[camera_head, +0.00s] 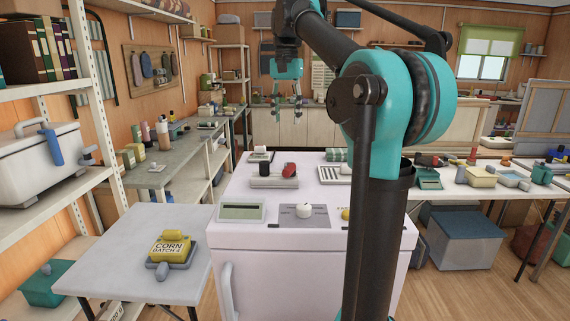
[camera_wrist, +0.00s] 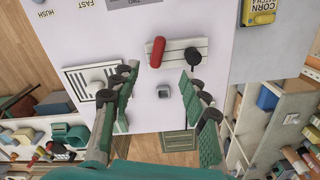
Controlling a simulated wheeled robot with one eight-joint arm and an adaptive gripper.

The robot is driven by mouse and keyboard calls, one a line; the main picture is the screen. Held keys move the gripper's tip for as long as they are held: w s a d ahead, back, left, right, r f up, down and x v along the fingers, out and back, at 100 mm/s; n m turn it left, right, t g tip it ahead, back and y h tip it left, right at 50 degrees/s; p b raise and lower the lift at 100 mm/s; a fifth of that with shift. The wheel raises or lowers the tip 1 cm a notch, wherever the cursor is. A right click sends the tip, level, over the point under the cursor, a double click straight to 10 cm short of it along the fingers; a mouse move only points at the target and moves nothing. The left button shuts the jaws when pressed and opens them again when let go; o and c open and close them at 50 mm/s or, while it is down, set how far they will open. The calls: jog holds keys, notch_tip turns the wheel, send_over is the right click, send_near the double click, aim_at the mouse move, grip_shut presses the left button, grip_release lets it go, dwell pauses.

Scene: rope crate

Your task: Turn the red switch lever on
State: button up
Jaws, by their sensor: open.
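The red switch lever (camera_head: 289,169) stands at the right end of a pale grey switch base (camera_head: 275,183) on top of a white cabinet (camera_head: 310,260). A black lever (camera_head: 264,169) is beside it on the same base. In the wrist view the red lever (camera_wrist: 156,52) lies at the left end of the base and the black lever (camera_wrist: 193,55) at its right. My gripper (camera_head: 288,101) is open and empty, above the far part of the cabinet top. In the wrist view my gripper (camera_wrist: 158,75) has its fingers spread, with the red lever ahead of the gap, apart from both fingers.
A slotted plate (camera_head: 333,174), a display box (camera_head: 240,212) and a dial panel with a white knob (camera_head: 303,211) share the cabinet top. A low table with a yellow corn block (camera_head: 172,246) stands at left. A cluttered bench (camera_head: 470,190) is at right.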

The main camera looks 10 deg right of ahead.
aim_at(287, 169)
notch_tip(287, 169, down, 17)
jog(key=shift+r, duration=0.2)
dwell(0.4)
grip_shut()
jog(key=shift+d, duration=0.1)
jog(key=n, duration=0.1)
jog(key=d+n, duration=0.1)
jog(key=n, duration=0.2)
jog(key=shift+s+d, duration=0.25)
jog(key=shift+s, duration=0.1)
jog(key=shift+d+n, duration=0.35)
jog(key=shift+n, duration=0.65)
jog(key=shift+d+n, duration=0.35)
jog(key=shift+n, duration=0.65)
